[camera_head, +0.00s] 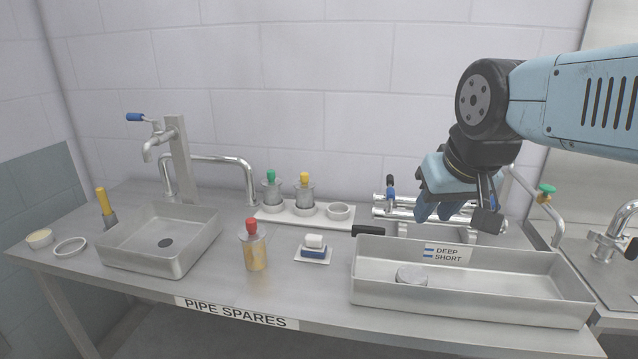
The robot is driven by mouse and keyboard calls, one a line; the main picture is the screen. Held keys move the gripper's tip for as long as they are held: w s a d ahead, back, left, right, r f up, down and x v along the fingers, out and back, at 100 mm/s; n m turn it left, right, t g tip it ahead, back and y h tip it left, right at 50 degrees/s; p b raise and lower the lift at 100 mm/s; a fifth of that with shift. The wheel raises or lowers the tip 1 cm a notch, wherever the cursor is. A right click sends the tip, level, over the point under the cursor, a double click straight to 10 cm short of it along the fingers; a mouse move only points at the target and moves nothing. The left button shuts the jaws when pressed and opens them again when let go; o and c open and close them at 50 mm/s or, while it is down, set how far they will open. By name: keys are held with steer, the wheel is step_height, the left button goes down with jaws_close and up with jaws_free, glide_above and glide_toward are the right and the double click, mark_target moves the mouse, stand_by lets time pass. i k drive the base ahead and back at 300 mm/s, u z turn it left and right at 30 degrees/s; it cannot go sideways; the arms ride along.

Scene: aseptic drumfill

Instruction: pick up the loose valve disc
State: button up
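A round, flat grey metal piece (411,274), which looks like the loose valve disc, lies in the long metal tray (540,299) at the right. It is left of the tray's middle, on the tray floor. The tray's back wall carries a label reading DEEP and SHORT. My gripper (437,213) is in the air above and behind the disc, apart from it, in front of the metal pipes.
Metal pipes with valves (400,213) stand behind the tray, and a black handle (368,230) juts from its left corner. A red-topped bottle (254,247) and a small block stack (314,246) stand left of it. A sink basin (130,251) is farther left.

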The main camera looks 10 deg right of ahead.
mark_target(409, 273)
steer(key=u, duration=1.8)
steer(key=i, duration=0.1)
steer(key=z, duration=3.2)
steer(key=k, duration=1.3)
steer(key=u, duration=0.2)
steer(key=i, duration=1)
steer(key=u, duration=0.05)
